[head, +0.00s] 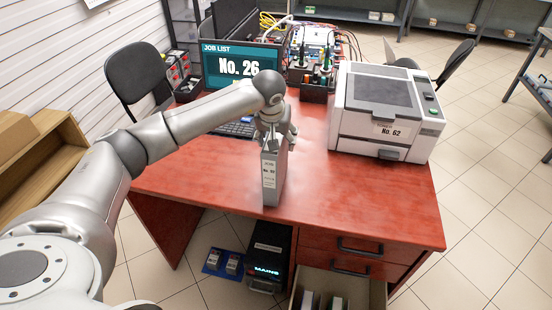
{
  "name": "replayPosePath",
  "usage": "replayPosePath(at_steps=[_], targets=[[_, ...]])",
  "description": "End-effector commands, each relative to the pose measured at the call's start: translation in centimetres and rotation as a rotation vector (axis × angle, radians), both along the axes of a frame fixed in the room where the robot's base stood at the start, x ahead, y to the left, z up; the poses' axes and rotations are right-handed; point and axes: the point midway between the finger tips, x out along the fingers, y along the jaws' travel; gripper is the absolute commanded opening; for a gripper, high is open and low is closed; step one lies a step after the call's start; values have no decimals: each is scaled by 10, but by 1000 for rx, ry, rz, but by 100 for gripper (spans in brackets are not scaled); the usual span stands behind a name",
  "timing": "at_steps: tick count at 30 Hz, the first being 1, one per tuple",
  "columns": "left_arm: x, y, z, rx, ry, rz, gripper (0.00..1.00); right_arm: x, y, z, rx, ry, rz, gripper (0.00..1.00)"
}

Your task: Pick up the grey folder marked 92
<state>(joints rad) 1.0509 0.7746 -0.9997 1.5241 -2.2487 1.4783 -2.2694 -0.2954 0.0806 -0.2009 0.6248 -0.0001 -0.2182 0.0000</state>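A grey folder (273,180) stands upright near the front edge of the red desk, its narrow spine facing me. Its spine label is small, and I cannot read the number for certain. My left gripper (274,140) is at the folder's top, reaching in from above and behind. Its fingertips are partly hidden by the folder, so I cannot tell whether they are closed on it. The folder's base looks to be on or very close to the desk top. My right gripper is not in view.
A printer marked No. 62 (387,111) stands right of the folder on the red desk (340,190). Behind are a monitor reading No. 26 (241,67), a keyboard (234,130) and cabled equipment. An open drawer (338,283) sits below the desk front. The desk's right front is clear.

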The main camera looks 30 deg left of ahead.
Motion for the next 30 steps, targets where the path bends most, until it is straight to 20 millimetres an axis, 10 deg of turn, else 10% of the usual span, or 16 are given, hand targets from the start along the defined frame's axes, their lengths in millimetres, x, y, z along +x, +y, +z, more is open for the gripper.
replayPosePath(at_steps=[30], targets=[[6,3,-22,1,0,1,65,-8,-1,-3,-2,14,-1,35]])
